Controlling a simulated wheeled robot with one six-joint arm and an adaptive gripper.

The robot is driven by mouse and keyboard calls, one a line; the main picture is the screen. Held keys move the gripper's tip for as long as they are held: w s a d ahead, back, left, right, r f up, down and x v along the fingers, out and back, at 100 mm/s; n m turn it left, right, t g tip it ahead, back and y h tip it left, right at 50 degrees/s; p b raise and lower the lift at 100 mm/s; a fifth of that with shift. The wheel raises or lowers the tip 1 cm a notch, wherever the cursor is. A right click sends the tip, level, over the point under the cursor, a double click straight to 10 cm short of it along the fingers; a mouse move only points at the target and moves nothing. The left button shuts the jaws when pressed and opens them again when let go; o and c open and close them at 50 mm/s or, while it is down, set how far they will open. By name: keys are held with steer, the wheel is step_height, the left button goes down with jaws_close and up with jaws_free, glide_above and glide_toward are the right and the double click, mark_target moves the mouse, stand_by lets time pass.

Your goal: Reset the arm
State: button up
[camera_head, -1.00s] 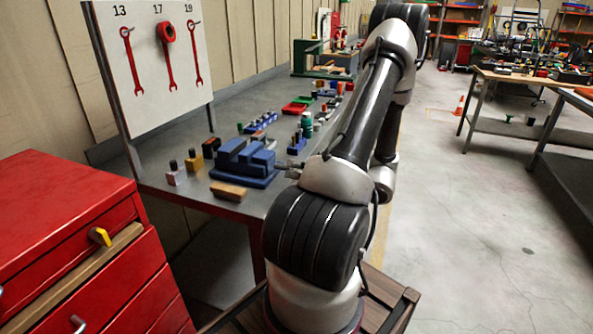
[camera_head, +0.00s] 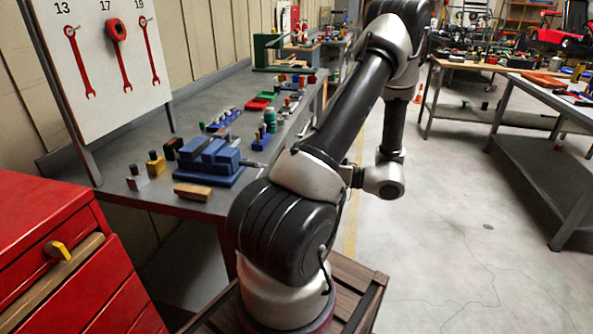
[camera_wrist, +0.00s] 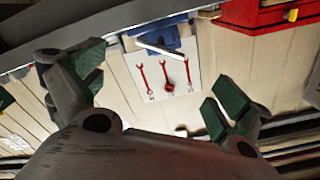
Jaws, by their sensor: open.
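My arm (camera_head: 340,115) rises from its base and bends down at the elbow to a wrist joint (camera_head: 383,180) over the floor, right of the bench. My gripper (camera_wrist: 155,88) shows in the wrist view with its two green-padded fingers spread wide and nothing between them. In the head view I cannot make out its fingers. The wrist view looks, upside down, towards the wrench board (camera_wrist: 185,58), which lies in the background between the fingers.
A grey bench (camera_head: 150,208) on the left carries a blue vise (camera_head: 213,160), a wooden block (camera_head: 193,191) and small parts. A red drawer cabinet (camera_head: 45,215) stands front left. Another table (camera_head: 545,165) stands at the right. The floor (camera_head: 440,240) between is clear.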

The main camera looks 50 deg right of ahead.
stand_by(0.5)
steer(key=s+a+m+g+y, duration=0.2)
steer(key=s+a+m+g, duration=0.5)
steer(key=a+m+g, duration=0.4)
steer(key=w+a+r+n+g+h, duration=0.1)
steer(key=w+r+n+g+h, duration=0.25)
steer(key=r, duration=0.25)
steer(key=w+a+r+n+g+h, duration=0.2)
steer(key=r+h, duration=0.3)
steer(key=r, duration=0.1)
steer(key=w+a+r+n+t, duration=0.3)
steer(key=a+r+n, duration=0.4)
steer(key=a, duration=0.3)
steer(key=shift+w+r+t, duration=0.2)
steer(key=shift+r+t, duration=0.1)
steer(key=shift+t, duration=0.35)
